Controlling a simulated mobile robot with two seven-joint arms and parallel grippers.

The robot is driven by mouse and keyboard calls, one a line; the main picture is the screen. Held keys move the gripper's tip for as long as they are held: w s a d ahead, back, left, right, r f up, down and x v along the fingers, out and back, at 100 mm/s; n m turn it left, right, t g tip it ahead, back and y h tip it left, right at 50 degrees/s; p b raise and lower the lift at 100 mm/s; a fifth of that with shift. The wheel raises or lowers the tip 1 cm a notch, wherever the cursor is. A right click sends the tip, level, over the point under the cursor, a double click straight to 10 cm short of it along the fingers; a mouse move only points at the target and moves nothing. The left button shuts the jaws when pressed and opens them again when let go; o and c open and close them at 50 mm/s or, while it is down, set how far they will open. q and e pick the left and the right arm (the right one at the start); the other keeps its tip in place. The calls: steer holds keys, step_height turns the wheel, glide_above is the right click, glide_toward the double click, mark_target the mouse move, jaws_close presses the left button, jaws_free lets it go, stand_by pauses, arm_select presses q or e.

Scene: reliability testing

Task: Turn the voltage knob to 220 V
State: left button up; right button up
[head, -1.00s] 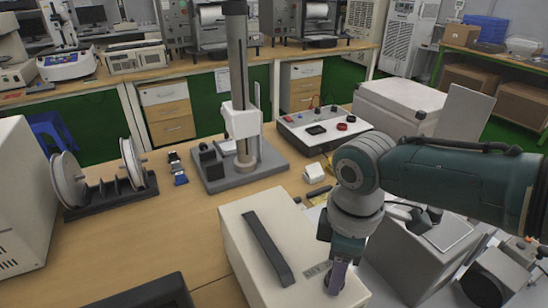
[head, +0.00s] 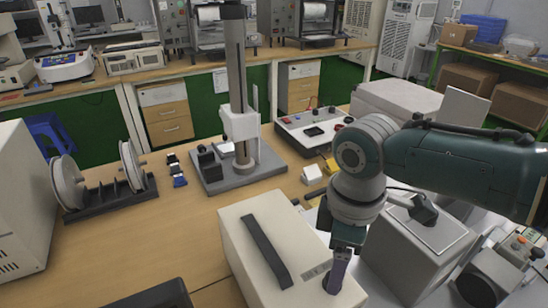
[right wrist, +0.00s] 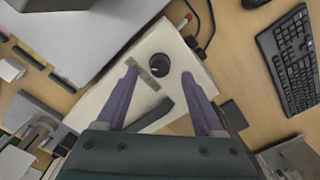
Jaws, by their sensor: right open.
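The voltage knob is a round black dial (right wrist: 160,66) on the top face of a cream box (right wrist: 120,103), beside a small grey label plate (right wrist: 155,79). In the head view the cream box (head: 235,232) stands at the front centre. My right gripper (head: 335,286) points down over the box's near right corner, hiding much of the knob. In the right wrist view my right gripper (right wrist: 160,70) is open, with one purple finger to each side of the knob. Whether the fingers touch it I cannot tell. The knob's setting is too small to read. My left gripper is not in view.
A dark strap handle (head: 267,252) lies along the box top, left of the gripper. A grey stand with a column (head: 240,165) and spool rack (head: 110,193) stand behind. A keyboard (right wrist: 293,57) shows in the wrist view. Bare wood lies left of the box.

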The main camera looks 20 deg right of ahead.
step_height(320, 180, up, 7)
steer(key=shift+f+p, duration=0.15)
steer(key=shift+p, duration=0.3)
